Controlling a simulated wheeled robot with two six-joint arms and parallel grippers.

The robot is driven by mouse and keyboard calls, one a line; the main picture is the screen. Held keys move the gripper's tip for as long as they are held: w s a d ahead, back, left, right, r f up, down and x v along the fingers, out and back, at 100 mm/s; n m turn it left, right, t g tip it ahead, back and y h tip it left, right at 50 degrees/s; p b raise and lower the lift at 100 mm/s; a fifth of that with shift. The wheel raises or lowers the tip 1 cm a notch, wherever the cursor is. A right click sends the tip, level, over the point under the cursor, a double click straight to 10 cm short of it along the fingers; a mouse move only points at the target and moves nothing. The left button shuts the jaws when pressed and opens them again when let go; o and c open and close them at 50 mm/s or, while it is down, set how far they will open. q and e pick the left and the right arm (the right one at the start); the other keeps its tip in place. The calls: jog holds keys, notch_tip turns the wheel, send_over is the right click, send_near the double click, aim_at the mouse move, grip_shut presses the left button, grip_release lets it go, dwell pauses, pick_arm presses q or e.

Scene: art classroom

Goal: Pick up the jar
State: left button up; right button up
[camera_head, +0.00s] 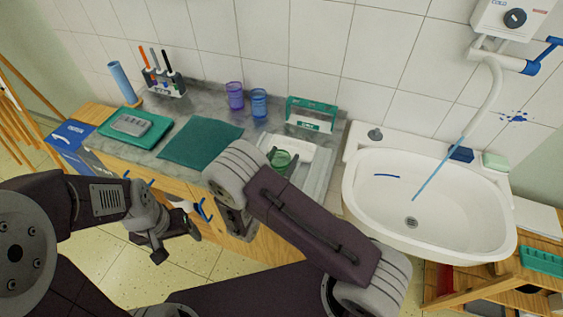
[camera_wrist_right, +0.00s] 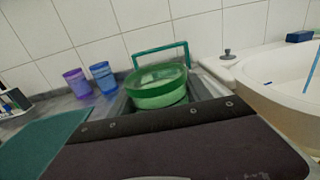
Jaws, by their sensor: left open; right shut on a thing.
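A translucent green jar (camera_wrist_right: 158,87) with a darker green rim shows in the right wrist view, just beyond the dark housing of my right gripper (camera_wrist_right: 175,140). It also shows in the head view (camera_head: 283,160), mostly hidden behind my right arm, over the left part of the grey draining tray (camera_head: 318,172). My right gripper is shut on the jar; its fingertips are largely hidden. I cannot tell whether the jar touches the tray. My left gripper (camera_head: 175,238) is open and empty, low in front of the wooden cabinet.
A green rack (camera_head: 312,114) stands behind the tray. A purple cup (camera_head: 235,96) and a blue cup (camera_head: 259,102) stand to its left. A teal mat (camera_head: 201,143) lies on the counter. The white sink (camera_head: 370,215) is to the right; the tiled wall closes the back.

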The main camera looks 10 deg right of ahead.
jog(key=s+d+r+p, duration=0.7)
jog(key=d+r+p, duration=0.1)
jog(key=d+r, duration=0.1)
jog(key=shift+d+r+p, duration=0.25)
jog(key=shift+r+p, duration=0.05)
jog(key=shift+r, duration=0.55)
jog(key=shift+f, duration=0.1)
